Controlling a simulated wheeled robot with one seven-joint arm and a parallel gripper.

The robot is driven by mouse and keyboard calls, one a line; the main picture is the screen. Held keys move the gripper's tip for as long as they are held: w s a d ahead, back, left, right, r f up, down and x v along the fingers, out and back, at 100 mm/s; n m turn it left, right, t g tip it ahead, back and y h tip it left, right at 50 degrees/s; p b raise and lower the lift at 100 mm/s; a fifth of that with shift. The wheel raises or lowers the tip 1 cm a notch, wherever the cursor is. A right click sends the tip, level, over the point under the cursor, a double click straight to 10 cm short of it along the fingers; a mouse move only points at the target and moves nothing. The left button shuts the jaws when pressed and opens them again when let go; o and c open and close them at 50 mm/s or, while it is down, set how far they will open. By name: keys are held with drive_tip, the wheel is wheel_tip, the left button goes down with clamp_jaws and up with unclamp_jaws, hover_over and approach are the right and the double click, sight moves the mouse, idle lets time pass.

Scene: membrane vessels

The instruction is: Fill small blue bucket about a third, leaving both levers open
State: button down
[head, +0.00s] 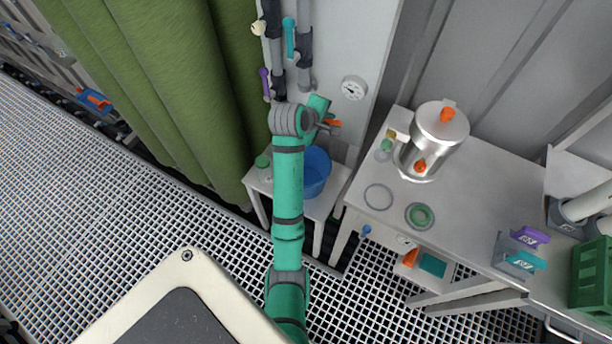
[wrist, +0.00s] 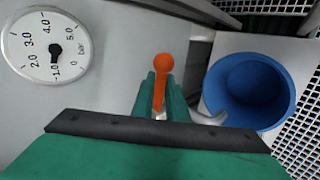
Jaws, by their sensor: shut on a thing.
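My gripper (wrist: 161,98) is shut on an orange lever (wrist: 161,72) in the wrist view; the lever's rounded end stands up between the two teal fingers. In the head view the orange lever (head: 332,123) shows just past my gripper (head: 325,122), by the wall panel. A blue bucket (wrist: 250,92) is right of the gripper in the wrist view, apart from it. In the head view the bucket (head: 316,168) stands on a small white stand, partly hidden by my arm. Its inside looks plain blue; I cannot tell any liquid level. A teal lever (head: 289,38) and a purple lever (head: 265,82) are on the pipes above.
A round pressure gauge (wrist: 48,48) is on the panel to the left in the wrist view. A green curtain (head: 150,90) hangs left of my arm. A white table (head: 465,190) with a metal vessel (head: 432,140) stands to the right. The grated floor at left is clear.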

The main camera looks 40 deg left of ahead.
drive_tip(key=shift+s+a+m+g+h, duration=0.45)
drive_tip(key=shift+s+m+g+h, duration=0.4)
drive_tip(key=shift+m+h, duration=1.15)
drive_tip(key=shift+s+a+m+g+h, duration=0.5)
drive_tip(key=shift+s+m+g+h, duration=0.5)
drive_tip(key=shift+m, duration=1.75)
drive_tip(key=shift+s+a+m+g+h, duration=0.45)
drive_tip(key=shift+s+m+h, duration=0.35)
drive_tip(key=shift+m+h, duration=1.3)
drive_tip(key=shift+s+m+y, duration=0.1)
drive_tip(key=shift+m+y, duration=0.2)
drive_tip(key=shift+m, duration=0.05)
drive_tip(key=shift+w+r, duration=0.1)
drive_tip(key=shift+w, duration=0.1)
drive_tip(key=shift+d, duration=0.1)
idle(0.5)
